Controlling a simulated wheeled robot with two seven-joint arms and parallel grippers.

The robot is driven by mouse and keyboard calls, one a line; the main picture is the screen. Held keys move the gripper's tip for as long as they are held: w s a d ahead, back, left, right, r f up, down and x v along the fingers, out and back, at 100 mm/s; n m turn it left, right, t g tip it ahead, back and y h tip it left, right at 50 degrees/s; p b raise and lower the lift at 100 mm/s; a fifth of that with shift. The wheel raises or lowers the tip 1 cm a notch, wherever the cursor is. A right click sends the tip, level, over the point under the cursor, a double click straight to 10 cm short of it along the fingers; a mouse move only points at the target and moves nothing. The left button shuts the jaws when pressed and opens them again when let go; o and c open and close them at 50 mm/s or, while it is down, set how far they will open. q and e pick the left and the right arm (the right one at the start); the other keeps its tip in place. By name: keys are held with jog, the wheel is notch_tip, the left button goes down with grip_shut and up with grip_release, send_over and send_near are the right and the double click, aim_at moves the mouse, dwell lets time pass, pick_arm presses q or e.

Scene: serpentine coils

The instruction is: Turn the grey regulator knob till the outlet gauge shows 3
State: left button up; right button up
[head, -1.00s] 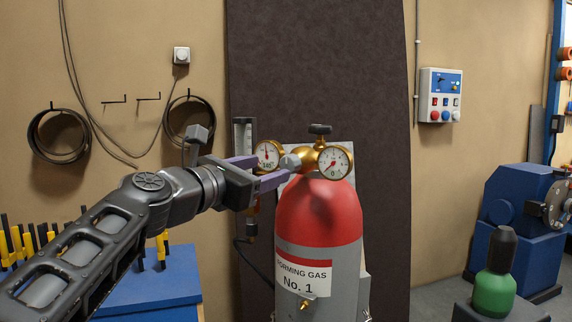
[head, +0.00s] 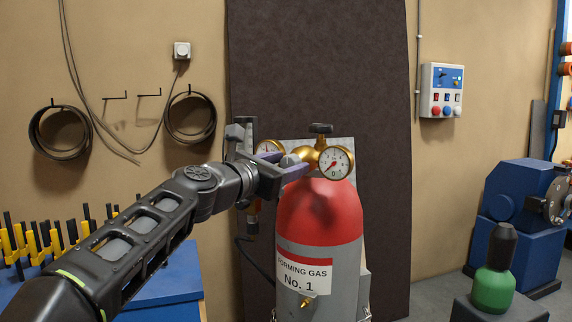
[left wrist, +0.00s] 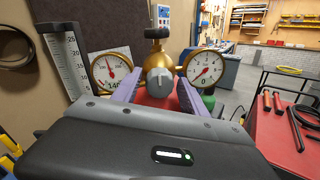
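The grey regulator knob (head: 289,160) faces me on the brass regulator (head: 309,156), on top of the red and grey gas cylinder (head: 318,217). In the left wrist view the knob (left wrist: 159,79) sits between the purple fingers of my left gripper (left wrist: 159,88). A gap seems to show on each side of it, so the gripper looks open around it. In the head view my left gripper (head: 284,163) reaches in from the left. The left gauge (left wrist: 111,72) reads about 140. My right gripper is out of view.
A black-topped valve (head: 320,129) stands above the regulator. A scaled flowmeter (left wrist: 67,62) is close on the left. A dark panel (head: 318,70) is behind the cylinder. A green bottle (head: 494,284) and blue machine (head: 512,215) stand at right.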

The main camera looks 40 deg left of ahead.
pick_arm(q)
grip_shut()
dwell(0.3)
jog(key=shift+m, duration=0.4)
jog(key=m, duration=0.3)
jog(key=shift+d, duration=0.15)
jog(key=m+b, duration=0.1)
jog(key=m, duration=0.3)
jog(key=shift+f+m, duration=0.1)
jog(key=shift+m, duration=0.3)
jog(key=m+b, duration=0.1)
jog(key=m, duration=0.3)
jog(key=m+b, duration=0.1)
jog(key=m, duration=0.3)
jog(key=shift+d+f+m+g+y+b, duration=0.1)
jog(key=shift+f+m+g+y+b, duration=0.1)
jog(key=shift+m+g+y+b, duration=0.1)
